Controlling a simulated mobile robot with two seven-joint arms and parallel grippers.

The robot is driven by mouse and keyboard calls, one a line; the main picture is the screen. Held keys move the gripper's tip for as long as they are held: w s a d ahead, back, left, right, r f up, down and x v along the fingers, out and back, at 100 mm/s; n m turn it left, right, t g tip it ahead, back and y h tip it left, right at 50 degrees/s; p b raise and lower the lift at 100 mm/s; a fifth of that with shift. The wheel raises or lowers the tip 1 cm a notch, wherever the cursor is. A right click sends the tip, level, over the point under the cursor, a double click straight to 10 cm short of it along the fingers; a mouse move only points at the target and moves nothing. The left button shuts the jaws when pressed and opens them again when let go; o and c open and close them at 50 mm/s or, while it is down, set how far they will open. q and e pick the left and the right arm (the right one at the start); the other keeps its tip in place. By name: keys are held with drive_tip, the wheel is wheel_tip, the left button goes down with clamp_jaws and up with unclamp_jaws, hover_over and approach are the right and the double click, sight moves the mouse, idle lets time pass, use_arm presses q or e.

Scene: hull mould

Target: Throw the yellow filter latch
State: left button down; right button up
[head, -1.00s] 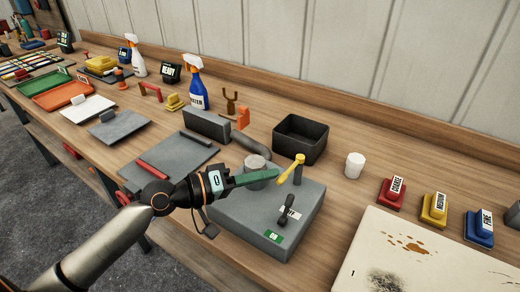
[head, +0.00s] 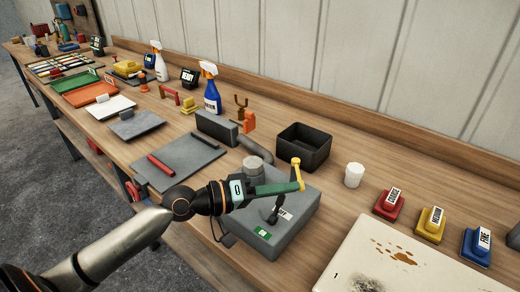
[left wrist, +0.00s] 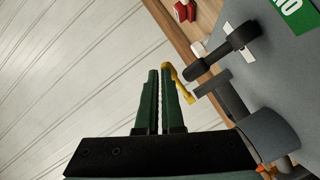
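The yellow filter latch (head: 298,174) is a lever on a post at the back right of the grey filter box (head: 285,233). It points toward the front of the box. My left gripper (head: 300,186) reaches over the box, its green fingers together and empty, with the tips at the latch's lower end. In the left wrist view, the latch (left wrist: 179,84) lies just right of the fingers (left wrist: 160,72), close against the right one; contact is hard to confirm. A dark lever (head: 273,212) sits on the box top beneath the fingers. My right gripper is not in view.
A round grey cap (head: 253,168) stands on the box behind my fingers. A black open bin (head: 303,150) is behind it and a white cup (head: 354,174) to the right. Red, yellow and blue blocks and a stained white board (head: 400,262) are farther right.

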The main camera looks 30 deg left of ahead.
use_arm(q)
drive_tip(key=shift+s+d, duration=0.1)
drive_tip(key=shift+d, duration=0.35)
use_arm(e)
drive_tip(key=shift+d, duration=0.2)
